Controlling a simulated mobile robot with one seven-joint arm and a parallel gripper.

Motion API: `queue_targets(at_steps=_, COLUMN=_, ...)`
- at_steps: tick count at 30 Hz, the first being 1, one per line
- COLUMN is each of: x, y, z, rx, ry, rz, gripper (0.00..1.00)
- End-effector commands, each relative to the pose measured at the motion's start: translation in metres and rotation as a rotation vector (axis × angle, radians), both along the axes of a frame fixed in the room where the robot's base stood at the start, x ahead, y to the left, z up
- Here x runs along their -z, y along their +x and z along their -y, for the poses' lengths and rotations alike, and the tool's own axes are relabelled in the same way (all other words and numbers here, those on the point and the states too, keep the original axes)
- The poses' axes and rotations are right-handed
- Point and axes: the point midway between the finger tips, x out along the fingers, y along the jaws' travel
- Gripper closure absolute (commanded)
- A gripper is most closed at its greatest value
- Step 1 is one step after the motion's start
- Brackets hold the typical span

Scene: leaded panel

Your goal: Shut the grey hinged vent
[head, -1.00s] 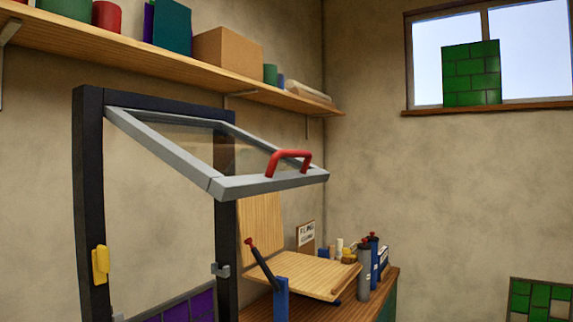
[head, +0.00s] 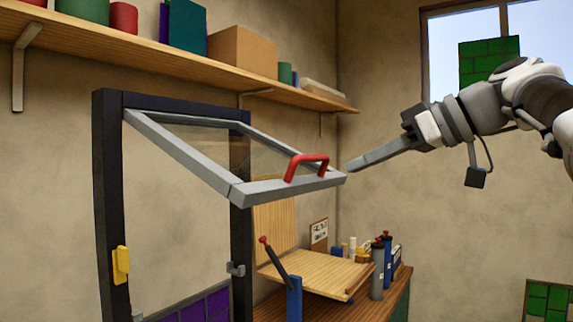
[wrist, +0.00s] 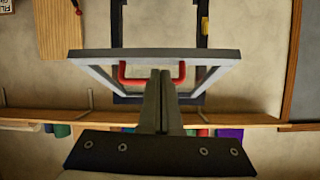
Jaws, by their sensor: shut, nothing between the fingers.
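The grey hinged vent (head: 235,192) is a glazed frame hung at its top from a dark upright frame (head: 110,205). It stands swung open, sloping out and down toward the right. A red handle (head: 307,166) sits on its lower outer bar. My gripper (head: 352,165) reaches in from the right, its shut fingers empty, with the tips close to the outer bar's right end; I cannot tell whether they touch. In the wrist view, my shut fingers (wrist: 160,82) point at the vent's outer bar (wrist: 160,55) and overlap the middle of the red handle (wrist: 132,79).
A yellow catch (head: 121,265) is on the dark frame's left post, and a grey catch (head: 236,269) on the right. A loaded wooden shelf (head: 190,58) runs above. A workbench (head: 395,297) with a wooden board (head: 320,272) and cylinders stands below right.

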Motion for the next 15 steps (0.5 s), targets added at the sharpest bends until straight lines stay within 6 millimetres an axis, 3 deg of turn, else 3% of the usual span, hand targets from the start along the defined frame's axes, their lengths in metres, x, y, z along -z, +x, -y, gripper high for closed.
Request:
queue_targets(at_steps=1, x=-0.012, y=-0.004, z=0.004, rx=-0.024, ry=-0.006, rz=0.035, gripper=1.00)
queue_targets(at_steps=5, x=-0.024, y=-0.011, z=0.004, rx=-0.065, ry=-0.015, rz=0.082, gripper=1.00)
queue_targets(at_steps=15, x=-0.007, y=0.015, z=-0.034, rx=-0.071, ry=-0.014, rz=0.082, gripper=1.00)
